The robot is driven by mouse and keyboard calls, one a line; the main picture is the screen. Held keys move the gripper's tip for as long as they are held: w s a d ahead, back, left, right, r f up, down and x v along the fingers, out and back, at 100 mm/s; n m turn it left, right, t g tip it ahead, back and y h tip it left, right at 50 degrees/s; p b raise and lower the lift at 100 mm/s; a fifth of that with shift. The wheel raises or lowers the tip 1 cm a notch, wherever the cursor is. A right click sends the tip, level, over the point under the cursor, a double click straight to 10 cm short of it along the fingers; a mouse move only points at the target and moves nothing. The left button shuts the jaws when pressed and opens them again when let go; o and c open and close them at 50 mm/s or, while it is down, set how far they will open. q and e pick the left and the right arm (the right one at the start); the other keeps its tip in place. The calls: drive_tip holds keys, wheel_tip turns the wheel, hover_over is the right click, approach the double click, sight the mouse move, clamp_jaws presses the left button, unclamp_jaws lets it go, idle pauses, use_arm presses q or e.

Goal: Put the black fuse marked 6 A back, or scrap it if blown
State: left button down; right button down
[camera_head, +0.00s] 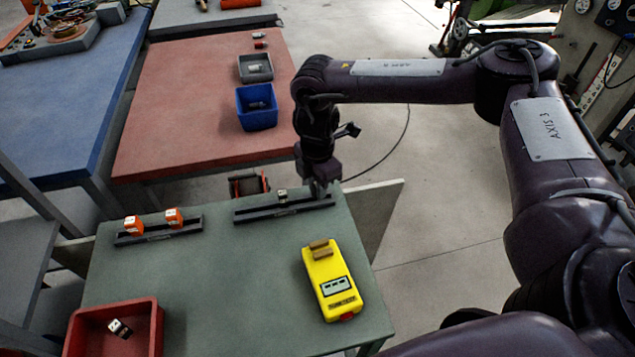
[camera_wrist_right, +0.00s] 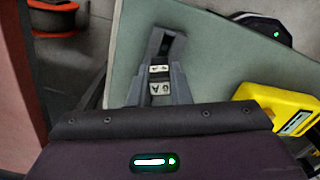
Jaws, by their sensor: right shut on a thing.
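My right gripper (camera_head: 320,190) is at the right end of a dark rail (camera_head: 262,212) on the green table. In the right wrist view its fingers (camera_wrist_right: 160,75) are shut on the fuse (camera_wrist_right: 161,88), whose white label reads 6 A. The fingers hide most of the fuse, and I cannot tell whether it sits in the rail. Another dark fuse with a light label (camera_head: 282,195) stands on the same rail. A yellow tester (camera_head: 330,270) lies to the right on the table. A red bin (camera_head: 150,335) at the front left holds a dark fuse (camera_head: 120,328). My left gripper is not in view.
A second rail (camera_head: 158,235) at the left carries two orange fuses (camera_head: 133,225). The table's middle (camera_head: 225,270) is clear. A red table (camera_head: 200,85) behind holds a blue bin (camera_head: 257,107) and a grey tray (camera_head: 255,68).

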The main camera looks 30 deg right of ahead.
drive_tip(key=c, duration=1.3)
unclamp_jaws()
drive_tip(key=shift+c, duration=0.2)
drive_tip(key=shift+r, duration=0.35)
wheel_tip(320, 180, up, 7)
drive_tip(key=shift+f, duration=0.2)
wheel_tip(320, 180, up, 6)
drive_tip(key=shift+f+p, duration=0.1)
drive_tip(key=shift+p, duration=0.6)
